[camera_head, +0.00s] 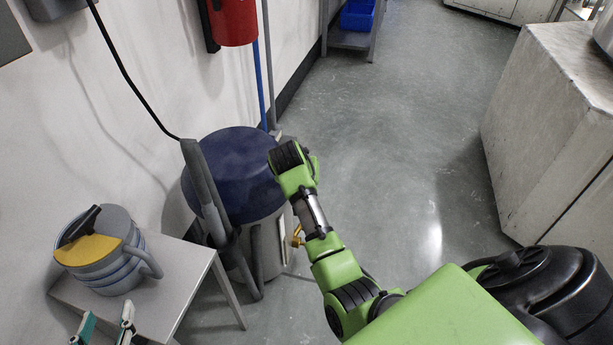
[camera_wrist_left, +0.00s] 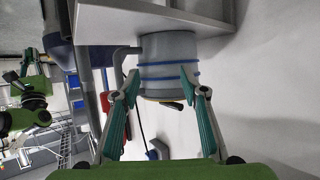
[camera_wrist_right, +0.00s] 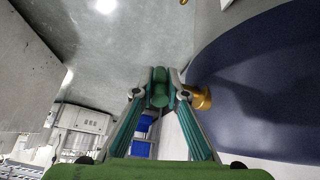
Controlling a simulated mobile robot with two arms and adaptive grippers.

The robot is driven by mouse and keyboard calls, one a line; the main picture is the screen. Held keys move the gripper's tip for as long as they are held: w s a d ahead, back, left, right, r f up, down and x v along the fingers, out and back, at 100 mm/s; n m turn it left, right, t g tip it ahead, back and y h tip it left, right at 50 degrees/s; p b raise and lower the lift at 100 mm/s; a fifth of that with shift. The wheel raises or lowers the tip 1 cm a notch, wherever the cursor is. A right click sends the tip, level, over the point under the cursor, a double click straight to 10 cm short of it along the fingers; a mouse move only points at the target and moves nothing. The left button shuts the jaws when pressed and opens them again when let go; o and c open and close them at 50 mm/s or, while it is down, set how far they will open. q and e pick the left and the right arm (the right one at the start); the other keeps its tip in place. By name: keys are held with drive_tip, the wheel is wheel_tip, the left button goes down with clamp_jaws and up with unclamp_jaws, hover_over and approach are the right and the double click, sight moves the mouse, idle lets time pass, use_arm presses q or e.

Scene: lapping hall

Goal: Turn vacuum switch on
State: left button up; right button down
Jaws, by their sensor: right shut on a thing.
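The vacuum (camera_head: 232,165) is a drum with a dark blue lid and a grey body. It stands by the wall in the head view, and its lid (camera_wrist_right: 275,85) fills the right of the right wrist view. In that view my right gripper (camera_wrist_right: 160,88) is shut on a small green knob (camera_wrist_right: 160,90). I cannot tell how the knob joins the vacuum. A brass fitting (camera_wrist_right: 201,98) sits just right of the fingertips. The right fingers are hidden in the head view. My left gripper (camera_head: 107,328) is open and empty; it also shows in the left wrist view (camera_wrist_left: 166,82).
A grey jug with blue bands (camera_head: 120,275) stands on a small side table (camera_head: 185,285), close to my left fingers. A grey hose (camera_head: 205,190) leans against the vacuum. A metal cabinet (camera_head: 545,120) stands right. The floor between is clear.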

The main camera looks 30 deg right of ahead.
drive_tip(key=shift+y+p, duration=0.3)
drive_tip(key=shift+p, duration=0.55)
use_arm(q)
drive_tip(key=s+a+f+g+y, duration=0.1)
drive_tip(key=s+a+f+g, duration=0.2)
drive_tip(key=s+f+g, duration=0.3)
drive_tip(key=shift+s+a+f+y, duration=0.3)
drive_tip(key=shift+s+f+y, duration=0.1)
drive_tip(key=shift+s+f, duration=1.2)
drive_tip(key=shift+s+r, duration=0.15)
drive_tip(key=shift+r, duration=0.05)
use_arm(e)
drive_tip(key=c, duration=2)
unclamp_jaws()
drive_tip(key=shift+r, duration=0.1)
drive_tip(key=v, duration=1.2)
drive_tip(key=shift+w, duration=0.2)
